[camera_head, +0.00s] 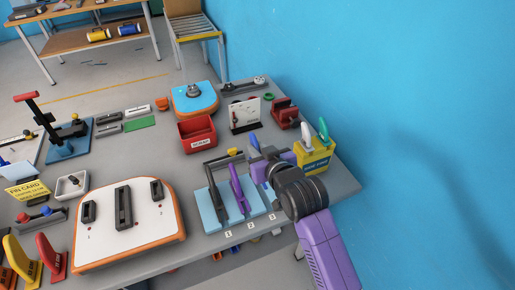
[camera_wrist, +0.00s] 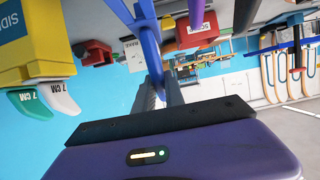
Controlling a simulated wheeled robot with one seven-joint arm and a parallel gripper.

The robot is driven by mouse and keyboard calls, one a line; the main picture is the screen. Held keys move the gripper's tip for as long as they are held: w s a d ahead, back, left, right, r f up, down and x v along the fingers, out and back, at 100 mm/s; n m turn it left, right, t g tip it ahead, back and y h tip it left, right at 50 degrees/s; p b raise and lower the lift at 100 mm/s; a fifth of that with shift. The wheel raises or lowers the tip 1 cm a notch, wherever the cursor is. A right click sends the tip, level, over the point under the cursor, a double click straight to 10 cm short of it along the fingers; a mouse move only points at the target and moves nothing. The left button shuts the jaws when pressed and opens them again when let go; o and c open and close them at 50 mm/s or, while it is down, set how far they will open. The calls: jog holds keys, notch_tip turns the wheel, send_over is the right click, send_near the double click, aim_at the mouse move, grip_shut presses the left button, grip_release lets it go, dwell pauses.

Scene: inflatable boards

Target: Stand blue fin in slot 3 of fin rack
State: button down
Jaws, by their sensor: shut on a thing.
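My gripper (camera_head: 262,163) is shut on the blue fin (camera_head: 254,144), above the right side of the fin rack (camera_head: 212,220). In the head view only the fin's upper part shows; my gripper and wrist hide its lower part and most of slot 3. In the wrist view the blue fin (camera_wrist: 149,48) runs up from between my fingertips (camera_wrist: 160,88). I cannot tell whether its foot touches the rack. The light blue rack has labels 1, 2 and 3 along its front. A purple fin (camera_head: 239,188) stands in the middle slot, close left of my gripper.
A yellow box (camera_head: 315,160) with a green and a white fin stands right of my gripper, near the blue wall. A red bin (camera_head: 197,133) and a white stand (camera_head: 245,114) are behind the rack. A white board (camera_head: 150,222) with orange edging lies to the left.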

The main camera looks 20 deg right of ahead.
jog(key=shift+f+b, duration=1.9)
jog(key=shift+f, duration=1)
jog(key=shift+p, duration=0.5)
jog(key=shift+f+b, duration=1)
jog(key=shift+f, duration=0.6)
jog(key=c, duration=1.3)
grip_release()
